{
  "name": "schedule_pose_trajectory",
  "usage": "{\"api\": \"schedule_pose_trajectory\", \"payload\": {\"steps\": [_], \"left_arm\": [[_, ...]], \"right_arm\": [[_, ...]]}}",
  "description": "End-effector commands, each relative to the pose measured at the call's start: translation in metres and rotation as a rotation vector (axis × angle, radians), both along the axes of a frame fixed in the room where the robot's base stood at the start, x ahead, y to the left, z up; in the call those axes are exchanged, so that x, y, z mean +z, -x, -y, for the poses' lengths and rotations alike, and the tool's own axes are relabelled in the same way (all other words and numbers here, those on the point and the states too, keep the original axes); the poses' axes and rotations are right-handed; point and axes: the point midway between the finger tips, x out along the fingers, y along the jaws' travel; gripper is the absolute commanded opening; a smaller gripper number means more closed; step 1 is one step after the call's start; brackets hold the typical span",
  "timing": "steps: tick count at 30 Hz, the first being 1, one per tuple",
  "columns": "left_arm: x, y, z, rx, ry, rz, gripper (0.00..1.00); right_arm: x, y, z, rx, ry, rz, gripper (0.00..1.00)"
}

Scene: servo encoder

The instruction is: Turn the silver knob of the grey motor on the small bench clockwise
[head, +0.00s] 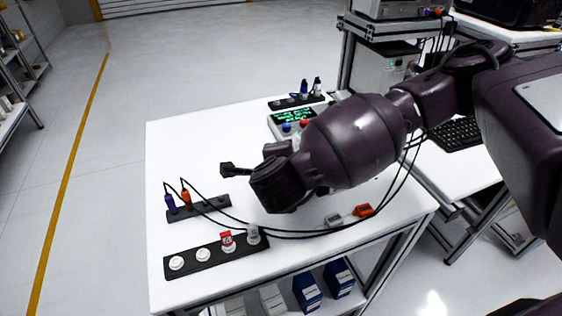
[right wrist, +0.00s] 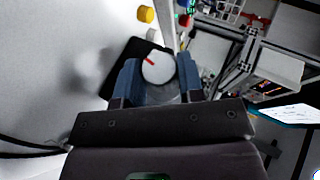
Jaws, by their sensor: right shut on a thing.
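The silver knob (right wrist: 158,68) shows in the right wrist view as a pale round face with a short red mark at its upper left. My right gripper (right wrist: 158,82) has one blue-grey finger on each side of the knob and is shut on it. The grey motor's body is mostly hidden beneath the knob and fingers. In the head view, my right gripper (head: 278,186) is over the middle of the white table, and its arm hides the knob and motor. My left gripper is not in view.
On the white table (head: 220,145), a front black strip (head: 210,258) carries white discs and a red and a grey plug. Another strip (head: 212,207) holds purple and orange plugs with black cables. A green-screen device (head: 292,118) stands behind my arm.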

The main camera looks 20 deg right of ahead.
Motion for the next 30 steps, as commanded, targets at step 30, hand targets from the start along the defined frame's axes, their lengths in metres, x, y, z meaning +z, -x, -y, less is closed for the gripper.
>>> {"api": "schedule_pose_trajectory", "payload": {"steps": [30], "left_arm": [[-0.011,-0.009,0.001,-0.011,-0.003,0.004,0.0]], "right_arm": [[0.001,0.002,-0.001,0.004,-0.009,0.384,0.12]]}}
